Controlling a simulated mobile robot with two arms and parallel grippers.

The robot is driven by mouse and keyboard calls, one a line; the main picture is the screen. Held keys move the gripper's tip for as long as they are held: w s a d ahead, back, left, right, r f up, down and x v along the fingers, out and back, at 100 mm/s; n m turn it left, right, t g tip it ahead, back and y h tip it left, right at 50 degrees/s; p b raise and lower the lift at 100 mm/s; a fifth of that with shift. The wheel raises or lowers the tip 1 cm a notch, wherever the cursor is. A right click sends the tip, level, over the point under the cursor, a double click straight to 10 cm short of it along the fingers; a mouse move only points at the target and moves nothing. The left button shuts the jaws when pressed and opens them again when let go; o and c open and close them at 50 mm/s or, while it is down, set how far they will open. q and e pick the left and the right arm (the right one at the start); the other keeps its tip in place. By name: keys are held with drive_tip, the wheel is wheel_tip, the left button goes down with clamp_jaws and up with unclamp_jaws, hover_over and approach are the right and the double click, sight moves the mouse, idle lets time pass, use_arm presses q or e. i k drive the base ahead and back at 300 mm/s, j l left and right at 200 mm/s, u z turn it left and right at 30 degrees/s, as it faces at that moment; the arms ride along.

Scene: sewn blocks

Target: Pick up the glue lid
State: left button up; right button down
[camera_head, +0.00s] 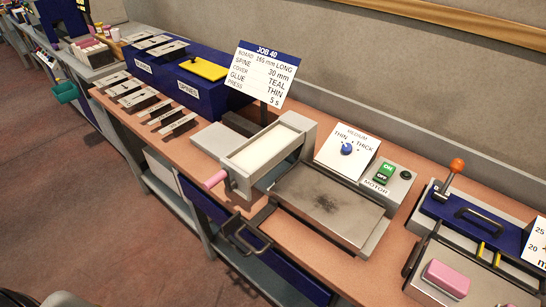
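A grey open-topped box with a cream inner surface (268,155) stands mid-bench. It has a pink handle (215,180) at its left end. Beside it lies a flat grey metal plate (318,203) with a dark stain. No part is labelled as the glue lid, so I cannot tell which piece it is. Neither of my grippers shows clearly. Dark and grey shapes at the bottom left corner are cut off and may be parts of my arm.
Behind stand a job card (265,75), a dial panel (346,150) and a motor switch (385,172). Blue bins (205,98) and small plates are left. A blue press (480,222) and pink block (446,278) are right. A metal handle (247,235) juts from the bench front.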

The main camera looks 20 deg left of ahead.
sight(209, 71)
drive_tip(key=i+j+z, duration=0.1)
drive_tip(key=j, duration=0.8)
drive_tip(key=i+j+z, duration=0.15)
drive_tip(key=j, duration=0.75)
drive_tip(key=j+z, duration=0.1)
drive_tip(key=j, duration=0.85)
drive_tip(key=i, duration=0.05)
